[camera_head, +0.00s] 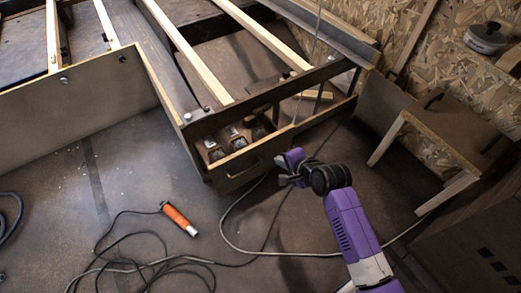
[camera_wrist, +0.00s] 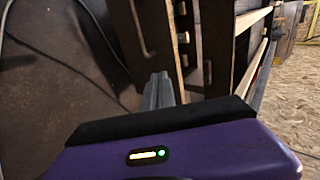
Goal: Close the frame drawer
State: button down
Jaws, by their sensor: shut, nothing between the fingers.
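The frame drawer (camera_head: 250,170) stands pulled out from the dark wooden frame, with several small items inside it. Its front panel has a bar handle (camera_head: 244,171). In the wrist view the drawer front (camera_wrist: 156,52) and its handle (camera_wrist: 138,28) show at upper middle, beyond the fingers. My gripper (camera_head: 284,180) is just right of the drawer front in the head view and seems apart from it. The shut, empty fingers (camera_wrist: 158,88) show grey in the wrist view. The palm side hides what lies below them.
An orange-handled tool (camera_head: 179,218) and loose cables (camera_head: 150,265) lie on the floor left of my arm. Floor in front of the drawer is mostly clear.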

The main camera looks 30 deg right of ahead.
aim_at(258, 147)
jog(key=shift+w+r+b+x, duration=0.35)
jog(key=shift+b+x, duration=0.9)
jog(key=shift+x, duration=0.9)
jog(key=shift+w+r+b+x, duration=0.3)
jog(key=shift+b+x, duration=1)
jog(key=shift+x, duration=0.85)
jog(key=shift+w+r+b+x, duration=0.35)
jog(key=shift+b+x, duration=0.9)
jog(key=shift+x, duration=0.9)
